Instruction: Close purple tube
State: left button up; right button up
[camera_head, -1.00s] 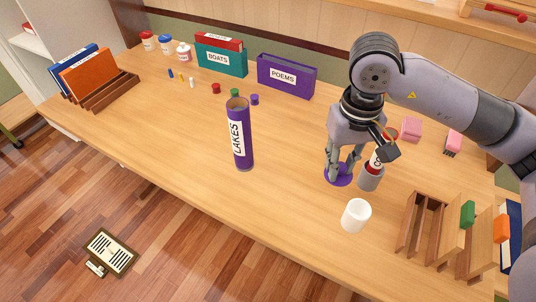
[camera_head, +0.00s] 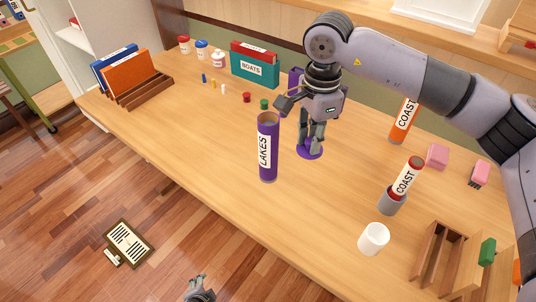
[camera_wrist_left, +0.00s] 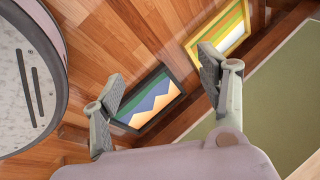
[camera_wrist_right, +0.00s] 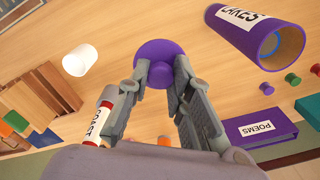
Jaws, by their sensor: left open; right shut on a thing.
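The purple tube (camera_head: 268,163) labelled LAKES stands upright on the table, its open top facing up. In the right wrist view the purple tube (camera_wrist_right: 232,30) shows its hollow mouth at the upper right. My right gripper (camera_head: 312,143) is shut on the purple cap (camera_head: 309,153), a round disc, just right of the tube and apart from it. The purple cap (camera_wrist_right: 155,55) also shows at the fingertips in the right wrist view. I cannot tell its exact height above the table. My left gripper (camera_wrist_left: 165,95) is open and empty, away from the table over the floor.
A white cup (camera_head: 373,240) and a grey holder (camera_head: 391,201) with a red-capped COAST tube stand to the right. An orange COAST tube (camera_head: 401,125) is behind. Small red and green caps (camera_head: 264,104) lie behind the purple tube.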

pick_arm(q)
jog(key=w+d+r+m+t+p, duration=0.1)
jog(key=w+r+m+t, duration=0.3)
jog(key=r, duration=0.6)
jog(key=w+d+r+m+t+y+p, duration=0.15)
jog(key=w+r, duration=0.35)
jog(key=r, duration=0.5)
jog(key=w+d+r+m+t+h, duration=0.1)
jog(key=w+d+r+m, duration=0.15)
jog(key=w+r, duration=0.45)
jog(key=m+t+h, duration=0.5)
jog(key=m+h, duration=0.1)
jog(key=m, duration=1.3)
send_near(265, 147)
jog(key=shift+w+d, duration=0.25)
jog(key=shift+w, duration=0.1)
pick_arm(e)
jog(key=w+a+r+m, duration=0.8)
jog(key=w+a+m, duration=0.1)
jog(key=m, duration=0.8)
jog(key=shift+w+r+m, duration=0.25)
jog(key=shift+w+m, duration=0.05)
jog(key=shift+a, duration=0.1)
pick_arm(q)
jog(key=x, duration=1.2)
jog(key=shift+a, duration=0.1)
jog(key=shift+c, duration=0.3)
